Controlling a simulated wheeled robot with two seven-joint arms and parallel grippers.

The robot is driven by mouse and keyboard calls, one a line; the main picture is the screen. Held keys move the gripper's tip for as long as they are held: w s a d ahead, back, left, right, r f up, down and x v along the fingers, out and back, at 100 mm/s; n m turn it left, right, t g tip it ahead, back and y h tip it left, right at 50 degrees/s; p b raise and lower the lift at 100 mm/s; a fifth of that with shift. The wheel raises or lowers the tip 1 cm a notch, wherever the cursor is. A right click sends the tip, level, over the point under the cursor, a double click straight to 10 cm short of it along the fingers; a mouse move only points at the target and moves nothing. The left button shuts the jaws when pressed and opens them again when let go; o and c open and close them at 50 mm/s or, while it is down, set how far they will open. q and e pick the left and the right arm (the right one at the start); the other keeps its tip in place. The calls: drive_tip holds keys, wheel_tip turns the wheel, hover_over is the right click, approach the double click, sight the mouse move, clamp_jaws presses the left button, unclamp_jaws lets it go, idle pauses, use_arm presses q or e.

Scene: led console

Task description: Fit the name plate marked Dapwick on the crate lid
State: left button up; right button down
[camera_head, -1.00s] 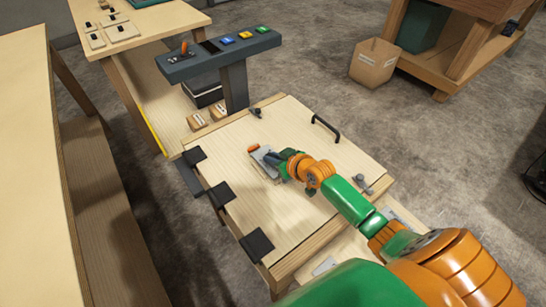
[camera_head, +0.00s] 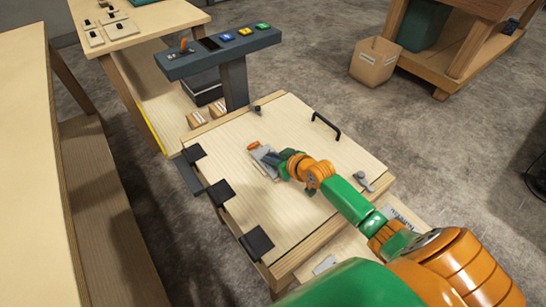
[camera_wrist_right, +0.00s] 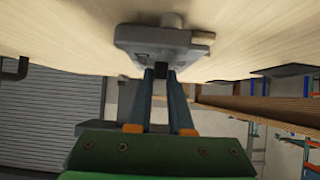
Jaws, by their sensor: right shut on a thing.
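The crate lid (camera_head: 300,140) is a pale wooden panel with a black handle, lying shut and flat on the crate. My right gripper (camera_head: 272,161) is low over the lid's middle, shut on a light grey piece (camera_head: 261,158). The right wrist view shows this grey piece (camera_wrist_right: 165,42) between the fingertips, close against the pale wood. I cannot tell if it touches the lid, and no lettering on it is readable. Another pale plate (camera_head: 405,216) with dark lettering lies by the crate's near side, partly behind my arm; its name is unreadable. My left gripper is out of view.
Black hinge blocks (camera_head: 221,193) line the lid's left edge. Small grey clamps (camera_head: 366,182) sit at the lid's edges. A dark console (camera_head: 219,52) with coloured buttons stands behind the crate. A cardboard box (camera_head: 375,62) rests on the floor at the back right.

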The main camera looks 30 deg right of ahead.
drive_tip(key=shift+f, duration=0.2)
drive_tip(key=c, duration=0.7)
unclamp_jaws()
drive_tip(key=shift+c, duration=0.2)
drive_tip(key=shift+r, duration=0.1)
drive_tip(key=p+v, duration=0.2)
drive_tip(key=v, duration=0.4)
drive_tip(key=shift+s+r, duration=0.1)
drive_tip(key=shift+s, duration=0.1)
drive_tip(key=shift+s+r, duration=0.2)
drive_tip(key=shift+s, duration=0.15)
drive_tip(key=shift+w, duration=0.1)
drive_tip(key=shift+f, duration=0.1)
